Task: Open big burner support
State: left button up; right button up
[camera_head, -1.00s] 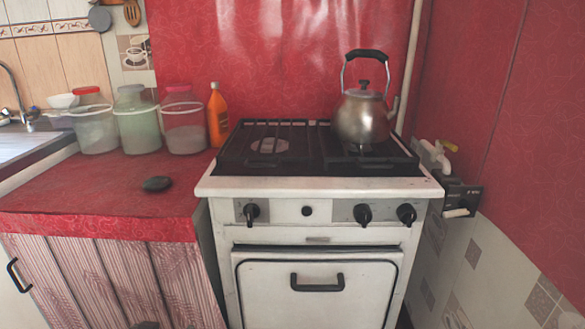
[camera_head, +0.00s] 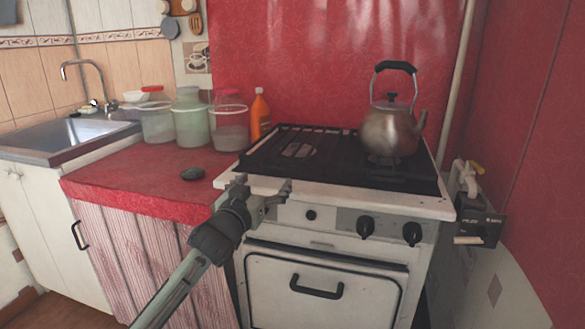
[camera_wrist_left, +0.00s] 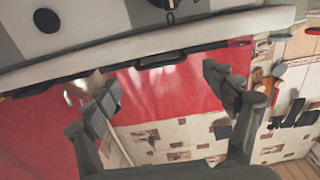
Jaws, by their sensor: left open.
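The white stove (camera_head: 340,200) carries black burner grates. The left grate (camera_head: 300,145) is bare and lies flat, with a round burner under it. A metal kettle (camera_head: 390,130) stands over the right part. My left gripper (camera_head: 264,190) is open and empty in front of the stove's front panel at its left end, below the grate level, and hides the left knob. In the left wrist view, its two fingers (camera_wrist_left: 160,95) are spread apart, with the stove's panel and a knob (camera_wrist_left: 170,4) at the top. My right gripper is not in view.
A sink (camera_head: 70,135) is farther left. A tiled and red wall (camera_head: 520,150) closes off the right side.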

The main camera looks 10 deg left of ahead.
aim_at(276, 167)
pick_arm(q)
jog(key=w, duration=0.7)
jog(key=shift+w+d+r+p, duration=0.25)
jog(key=shift+w+r+p, duration=0.05)
jog(key=shift+r, duration=0.05)
jog(key=shift+w, duration=0.15)
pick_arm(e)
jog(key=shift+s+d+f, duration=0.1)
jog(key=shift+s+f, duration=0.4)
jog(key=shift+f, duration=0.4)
pick_arm(q)
jog(key=shift+c, duration=0.2)
